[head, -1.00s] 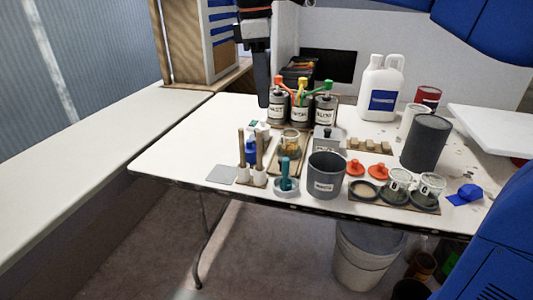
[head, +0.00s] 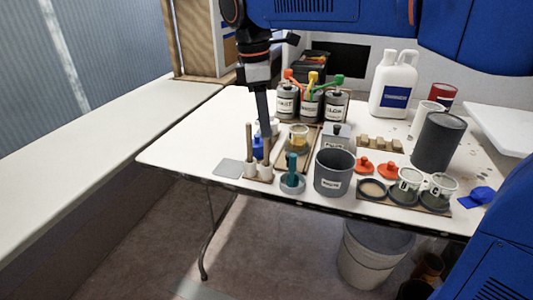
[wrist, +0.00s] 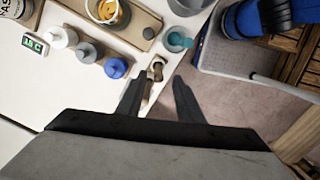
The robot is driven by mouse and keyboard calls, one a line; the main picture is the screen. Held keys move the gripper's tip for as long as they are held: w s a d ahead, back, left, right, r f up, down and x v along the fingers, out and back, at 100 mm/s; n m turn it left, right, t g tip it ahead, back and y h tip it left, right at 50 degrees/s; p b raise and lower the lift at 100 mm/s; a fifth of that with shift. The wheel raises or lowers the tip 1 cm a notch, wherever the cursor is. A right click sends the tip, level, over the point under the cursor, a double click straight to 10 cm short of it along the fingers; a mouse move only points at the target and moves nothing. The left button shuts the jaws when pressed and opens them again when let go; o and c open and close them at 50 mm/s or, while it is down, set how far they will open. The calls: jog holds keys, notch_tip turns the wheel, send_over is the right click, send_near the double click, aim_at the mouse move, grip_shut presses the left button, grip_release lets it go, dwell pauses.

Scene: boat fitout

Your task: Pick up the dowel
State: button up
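Two slim wooden dowels stand upright in pale holders near the front left of the table; the left one (head: 249,140) and the right one (head: 266,152) are side by side. I cannot tell which one the task means. My gripper (head: 266,136) points down just above and beside the right dowel in the head view. In the wrist view its two fingers (wrist: 158,92) are apart, with a wooden dowel end (wrist: 157,70) showing beyond and between them, close to the left finger. Nothing is visibly held.
A teal-handled tool in a round dish (head: 292,180) and a grey cup (head: 333,172) stand to the right. A blue bottle (wrist: 116,68) is close by on the left in the wrist view. Labelled canisters (head: 310,104) stand behind. The table's front edge is near.

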aim_at(268, 141)
jog(key=f, duration=0.4)
jog(key=d+f, duration=0.1)
jog(key=f, duration=0.1)
jog(key=shift+w+f, duration=0.1)
jog(key=shift+w, duration=0.05)
grip_shut()
